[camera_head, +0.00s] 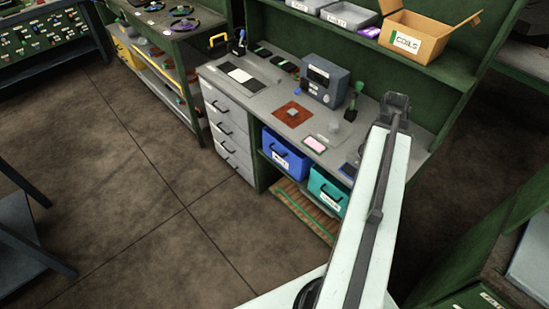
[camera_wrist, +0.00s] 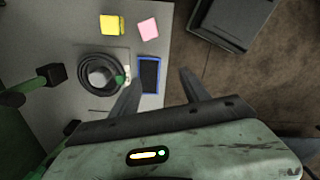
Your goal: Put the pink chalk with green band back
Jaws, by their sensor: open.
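I cannot make out a pink chalk with a green band in either view.
The grey bench top (camera_wrist: 50,20) carries a yellow pad (camera_wrist: 111,25) and a pink pad (camera_wrist: 148,29). In the head view a grey instrument box (camera_head: 325,80) and red mat (camera_head: 293,114) stand farther left. Blue (camera_head: 286,152) and teal (camera_head: 328,188) bins sit below. My arm hides the bench's right part.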

